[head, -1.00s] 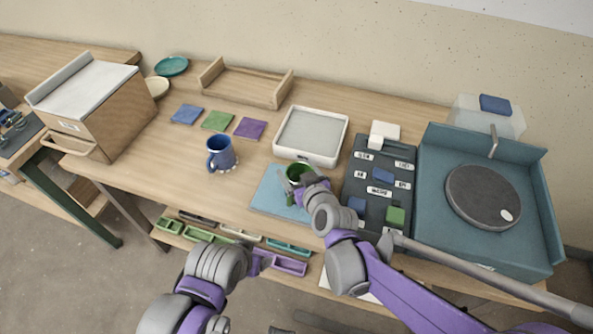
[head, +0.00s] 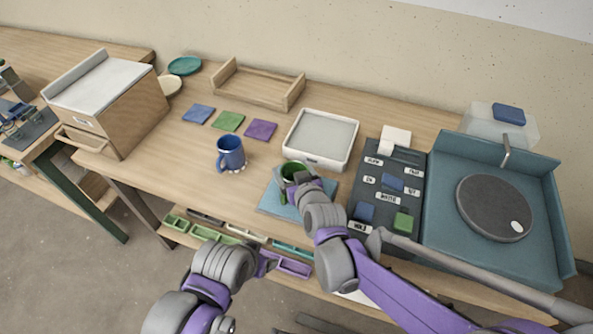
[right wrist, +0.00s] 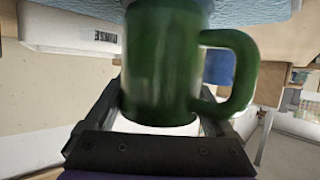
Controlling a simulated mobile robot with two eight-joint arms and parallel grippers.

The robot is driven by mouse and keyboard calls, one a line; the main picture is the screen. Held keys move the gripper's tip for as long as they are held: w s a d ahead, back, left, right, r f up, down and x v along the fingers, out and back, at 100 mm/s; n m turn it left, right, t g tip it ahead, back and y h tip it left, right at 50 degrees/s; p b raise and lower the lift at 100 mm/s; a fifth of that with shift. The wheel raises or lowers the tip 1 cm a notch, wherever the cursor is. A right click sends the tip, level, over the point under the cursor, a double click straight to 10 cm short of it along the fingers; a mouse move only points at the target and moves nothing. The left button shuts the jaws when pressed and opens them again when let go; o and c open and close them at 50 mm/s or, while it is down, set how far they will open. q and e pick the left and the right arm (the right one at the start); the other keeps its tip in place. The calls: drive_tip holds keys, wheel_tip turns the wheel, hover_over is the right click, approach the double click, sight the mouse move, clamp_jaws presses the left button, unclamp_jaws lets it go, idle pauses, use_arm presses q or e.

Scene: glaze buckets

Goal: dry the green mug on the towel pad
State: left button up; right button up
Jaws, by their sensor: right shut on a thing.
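The green mug (head: 292,169) is at the far part of the light blue towel pad (head: 272,203) in the head view. My right gripper (head: 297,180) is shut on the mug. In the right wrist view the mug (right wrist: 165,65) fills the space between the fingers, with its handle at the right. I cannot tell whether the mug touches the pad. My left gripper (head: 267,264) is low, in front of the table edge and away from the mug; its jaws are too small to judge.
A blue mug (head: 230,154) stands left of the pad. A white tray (head: 322,138) is behind it. A dark panel with labels and blocks (head: 371,226) is to the right, beside a blue basin with a round grey disc (head: 494,207). Bare table lies left of the pad.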

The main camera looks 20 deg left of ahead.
drive_tip(key=shift+a+r, duration=0.1)
drive_tip(key=shift+a, duration=0.5)
drive_tip(key=shift+d, duration=0.7)
drive_tip(key=shift+s+d+b, duration=0.1)
drive_tip(key=shift+d+b, duration=0.7)
drive_tip(key=shift+d, duration=1.05)
drive_tip(key=shift+a+p, duration=0.35)
drive_tip(key=shift+a, duration=2.15)
drive_tip(key=shift+d, duration=0.2)
drive_tip(key=shift+d+f+b, duration=0.2)
drive_tip(key=shift+d+b, duration=0.45)
drive_tip(key=shift+d, duration=0.55)
drive_tip(key=shift+d+r+b, duration=0.1)
drive_tip(key=shift+d+b, duration=0.2)
drive_tip(key=shift+d, duration=0.85)
